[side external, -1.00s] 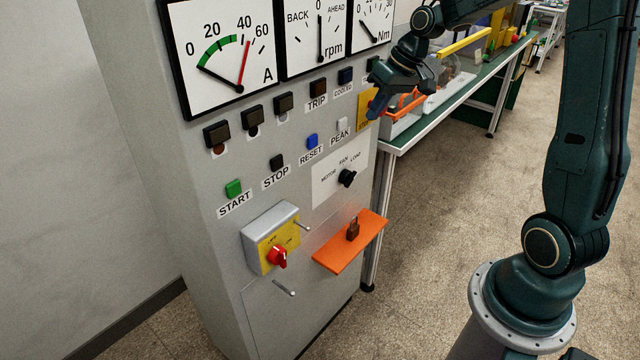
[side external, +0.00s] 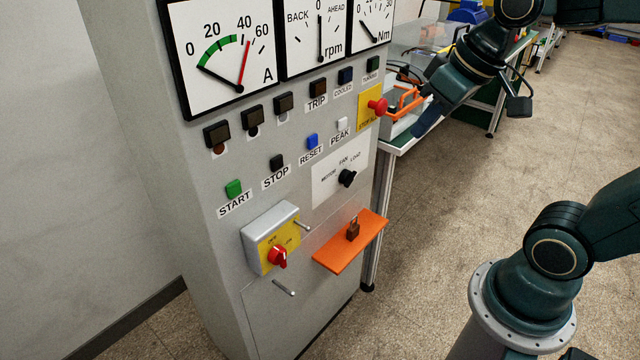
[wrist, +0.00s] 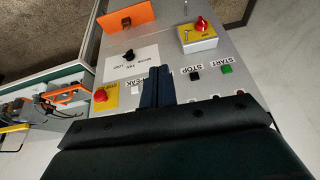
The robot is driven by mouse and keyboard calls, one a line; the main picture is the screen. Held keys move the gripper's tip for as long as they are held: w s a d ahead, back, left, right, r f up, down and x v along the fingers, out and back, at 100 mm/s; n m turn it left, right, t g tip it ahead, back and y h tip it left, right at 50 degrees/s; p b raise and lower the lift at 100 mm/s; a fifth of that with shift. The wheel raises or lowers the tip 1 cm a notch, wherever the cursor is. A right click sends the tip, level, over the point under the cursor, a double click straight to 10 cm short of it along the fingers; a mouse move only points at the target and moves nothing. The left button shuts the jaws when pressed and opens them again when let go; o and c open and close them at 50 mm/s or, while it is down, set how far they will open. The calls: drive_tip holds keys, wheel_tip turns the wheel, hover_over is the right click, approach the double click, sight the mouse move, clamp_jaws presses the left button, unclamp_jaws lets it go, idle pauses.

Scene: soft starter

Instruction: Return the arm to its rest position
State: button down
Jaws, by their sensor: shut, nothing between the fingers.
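My gripper (side external: 426,122) is in front of the cabinet's right edge in the side view, apart from the panel, pointing down and left. In the wrist view its fingers (wrist: 158,84) are together with nothing between them. The grey control cabinet (side external: 225,285) carries a red stop button (side external: 377,105) on a yellow plate, near the gripper. Below are a green START button (side external: 233,188), a black STOP button (side external: 277,161), and a red rotary switch (side external: 278,257) on a yellow-faced box. The left gauge (side external: 222,58) has its black needle low on the scale.
An orange shelf (side external: 338,258) with a padlock (side external: 352,230) juts out from the cabinet front. A green-topped bench (side external: 402,142) with equipment stands behind the gripper. The floor (side external: 440,220) between cabinet and my base is clear.

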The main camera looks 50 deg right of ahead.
drive_tip(key=s+a, duration=0.1)
drive_tip(key=s, duration=0.5)
drive_tip(key=shift+f+t, duration=0.3)
drive_tip(key=shift+f, duration=0.15)
